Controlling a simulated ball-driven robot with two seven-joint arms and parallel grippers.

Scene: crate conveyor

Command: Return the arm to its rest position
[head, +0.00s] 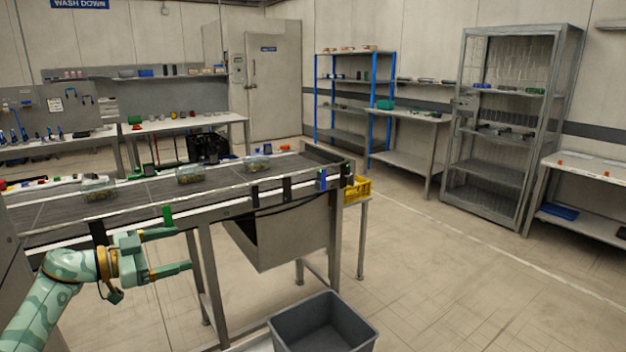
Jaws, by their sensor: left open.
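My left gripper (170,253) is at the lower left in the head view, in front of the near side of the conveyor (225,182). Its two green fingers are apart and point right, with nothing between them. The left arm (75,275), in a green camouflage pattern, comes in from the lower left corner. My right gripper is not in view.
Clear crates (191,174) with contents stand spaced along the belt. A grey bin (322,325) is on the floor at bottom centre. A yellow crate (357,189) sits by the conveyor's right end. Shelving (505,120) lines the back right. Floor at right is clear.

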